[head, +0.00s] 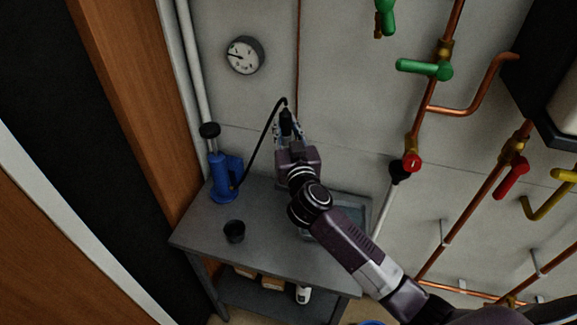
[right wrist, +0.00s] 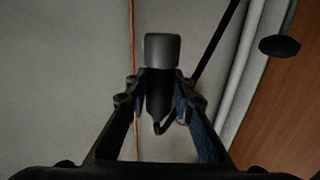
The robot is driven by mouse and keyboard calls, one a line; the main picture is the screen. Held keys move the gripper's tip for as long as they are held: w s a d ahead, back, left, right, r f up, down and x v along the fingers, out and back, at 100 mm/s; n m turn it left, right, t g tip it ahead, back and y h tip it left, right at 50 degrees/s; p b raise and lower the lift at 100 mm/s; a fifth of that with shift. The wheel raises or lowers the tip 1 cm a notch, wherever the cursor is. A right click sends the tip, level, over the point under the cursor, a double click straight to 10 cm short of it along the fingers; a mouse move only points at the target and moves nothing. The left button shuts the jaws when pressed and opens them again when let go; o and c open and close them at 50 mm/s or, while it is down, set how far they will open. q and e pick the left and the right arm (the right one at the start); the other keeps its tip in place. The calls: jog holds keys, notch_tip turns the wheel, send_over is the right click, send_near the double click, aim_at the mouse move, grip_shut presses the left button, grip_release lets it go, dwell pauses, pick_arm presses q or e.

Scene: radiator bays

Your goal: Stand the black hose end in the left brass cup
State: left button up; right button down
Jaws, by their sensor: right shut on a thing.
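The black hose end (head: 286,116) is in my right gripper (head: 288,132), held up above the back of the grey bench, in front of the wall. In the right wrist view the hose end (right wrist: 162,50) stands between the two fingers (right wrist: 160,88), its wide grey-black head above the fingertips. The thin black hose (head: 265,132) arcs down to the blue pump (head: 225,178). A dark cup (head: 234,231) stands on the bench, apart from the gripper. I cannot make out a brass cup in either view. My left gripper is not in view.
The grey bench (head: 195,236) carries a shallow tray (head: 365,208), partly hidden by my right arm. A gauge (head: 245,55) hangs on the wall. Copper pipes with a green valve (head: 425,69) and a red valve (head: 412,162) run at right. A wooden panel (head: 135,95) borders the left.

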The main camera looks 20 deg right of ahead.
notch_tip(320, 180, down, 9)
jog(key=b, duration=0.3)
jog(key=shift+d+f, duration=0.15)
jog(key=shift+f, duration=0.05)
notch_tip(320, 180, down, 3)
jog(key=shift+r+b, duration=0.15)
jog(key=shift+b, duration=0.6)
jog(key=shift+f, duration=0.5)
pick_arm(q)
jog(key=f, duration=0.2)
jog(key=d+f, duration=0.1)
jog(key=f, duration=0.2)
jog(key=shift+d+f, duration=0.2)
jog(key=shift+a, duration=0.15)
